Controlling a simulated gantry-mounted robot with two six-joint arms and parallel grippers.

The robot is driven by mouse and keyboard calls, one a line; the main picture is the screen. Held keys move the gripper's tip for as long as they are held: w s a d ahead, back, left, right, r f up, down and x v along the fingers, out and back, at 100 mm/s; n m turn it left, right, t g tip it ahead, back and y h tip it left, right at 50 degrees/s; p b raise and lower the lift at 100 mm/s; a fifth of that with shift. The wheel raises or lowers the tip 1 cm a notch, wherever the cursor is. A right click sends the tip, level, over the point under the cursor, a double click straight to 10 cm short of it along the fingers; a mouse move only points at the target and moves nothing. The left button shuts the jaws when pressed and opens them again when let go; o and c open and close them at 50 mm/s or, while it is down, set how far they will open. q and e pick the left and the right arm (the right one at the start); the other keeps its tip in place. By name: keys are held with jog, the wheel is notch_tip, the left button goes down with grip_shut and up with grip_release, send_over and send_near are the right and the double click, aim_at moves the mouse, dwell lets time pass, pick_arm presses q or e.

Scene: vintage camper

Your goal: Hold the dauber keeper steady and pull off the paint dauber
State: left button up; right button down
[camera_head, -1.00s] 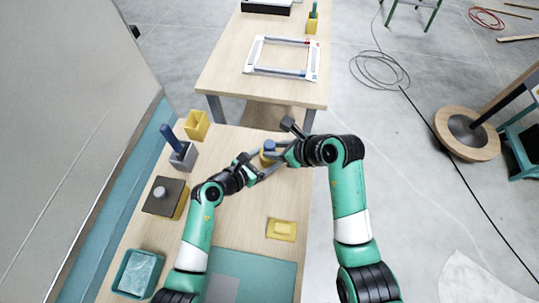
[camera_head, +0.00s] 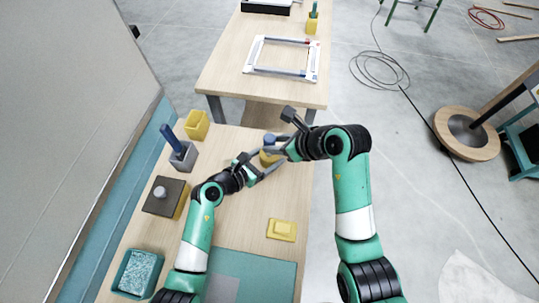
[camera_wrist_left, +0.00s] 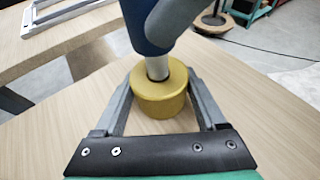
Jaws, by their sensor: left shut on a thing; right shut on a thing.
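The dauber keeper is a round yellow pot (camera_wrist_left: 160,100) on the wooden table. It also shows small in the head view (camera_head: 267,160). My left gripper (camera_wrist_left: 160,108) is shut on the keeper, one finger on each side. The paint dauber (camera_wrist_left: 145,22) has a blue handle and a metal neck that reaches down to the keeper's top; its lower end is hidden. In the head view the dauber (camera_head: 270,138) stands above the keeper. My right gripper (camera_head: 271,144) is shut on the handle; its grey finger covers part of it in the left wrist view.
To the left stand a yellow box (camera_head: 197,125), a grey holder (camera_head: 184,158) with a blue item, a dark knobbed box (camera_head: 162,196) and a teal tray (camera_head: 137,275). A yellow block (camera_head: 281,229) lies nearer, by a teal mat (camera_head: 270,272). A second table (camera_head: 225,75) stands beyond.

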jog(key=shift+r, duration=2)
pick_arm(q)
jog(key=o, duration=1.6)
jog(key=shift+c, duration=0.2)
jog(key=v, duration=1.2)
